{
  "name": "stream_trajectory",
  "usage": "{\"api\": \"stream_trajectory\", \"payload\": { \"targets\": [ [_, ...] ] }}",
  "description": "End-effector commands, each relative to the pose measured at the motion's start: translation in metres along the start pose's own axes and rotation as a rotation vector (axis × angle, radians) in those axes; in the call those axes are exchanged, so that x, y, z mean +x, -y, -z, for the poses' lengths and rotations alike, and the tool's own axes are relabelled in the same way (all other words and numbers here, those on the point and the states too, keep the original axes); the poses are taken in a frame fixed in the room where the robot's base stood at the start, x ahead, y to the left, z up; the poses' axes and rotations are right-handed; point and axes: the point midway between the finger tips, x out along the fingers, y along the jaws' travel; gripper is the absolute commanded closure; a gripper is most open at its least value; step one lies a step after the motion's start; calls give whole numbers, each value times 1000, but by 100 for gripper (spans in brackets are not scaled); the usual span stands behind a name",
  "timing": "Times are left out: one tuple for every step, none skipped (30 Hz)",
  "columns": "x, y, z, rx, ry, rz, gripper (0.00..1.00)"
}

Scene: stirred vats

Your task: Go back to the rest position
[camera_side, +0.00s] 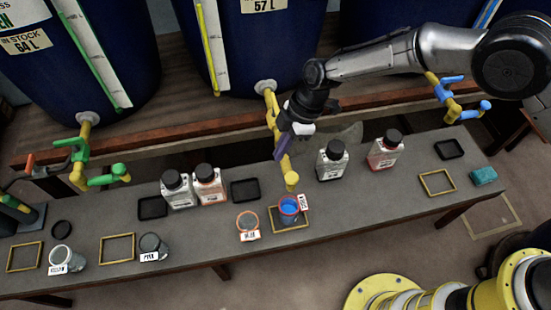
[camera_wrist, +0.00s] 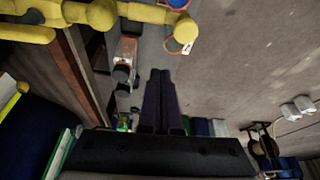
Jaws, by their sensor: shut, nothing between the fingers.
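My gripper (camera_side: 279,154) is shut and empty beside the middle vat's yellow tap (camera_side: 271,104). In the wrist view its dark fingers (camera_wrist: 160,74) lie together with nothing between them. The yellow pipe of a tap (camera_wrist: 150,13) crosses the top left of that view; I cannot tell whether my gripper touches the tap. Below the tap's spout, a jar of blue liquid (camera_side: 289,209) with a red-edged label stands on a yellow-framed spot on the grey bench (camera_side: 345,214). The rest position is not marked in either view.
Dark blue vats stand behind, with a green-handled tap (camera_side: 80,150) left and a blue-handled tap (camera_side: 455,98) right. White-labelled bottles (camera_side: 178,190), (camera_side: 332,161) and a red bottle (camera_side: 384,151) stand on the bench. Glass jars (camera_side: 60,258), (camera_side: 152,246) stand at the front left.

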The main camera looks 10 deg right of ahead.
Motion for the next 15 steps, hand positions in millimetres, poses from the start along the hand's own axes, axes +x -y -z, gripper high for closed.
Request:
{"api": "stream_trajectory", "payload": {
  "targets": [
    [-4,0,0,0,0,-1,100],
    [-5,0,0,0,0,-1,100],
    [-7,0,0,0,0,-1,100],
    [-7,0,0,0,0,0,100],
    [-8,0,0,0,0,0,100],
    [-8,0,0,0,0,0,100],
    [-8,0,0,0,1,0,100],
    [-8,0,0,0,0,0,100],
    [-8,0,-1,1,0,0,100],
    [-8,-2,-2,4,0,-2,100],
    [-10,-4,-4,9,-1,-5,100],
    [-18,-9,-5,14,-6,-18,100],
    [-26,-14,-5,18,-13,-31,100],
    [-36,-19,-4,21,-21,-48,100],
    [-53,-27,-3,26,-34,-76,100]
  ]
}}
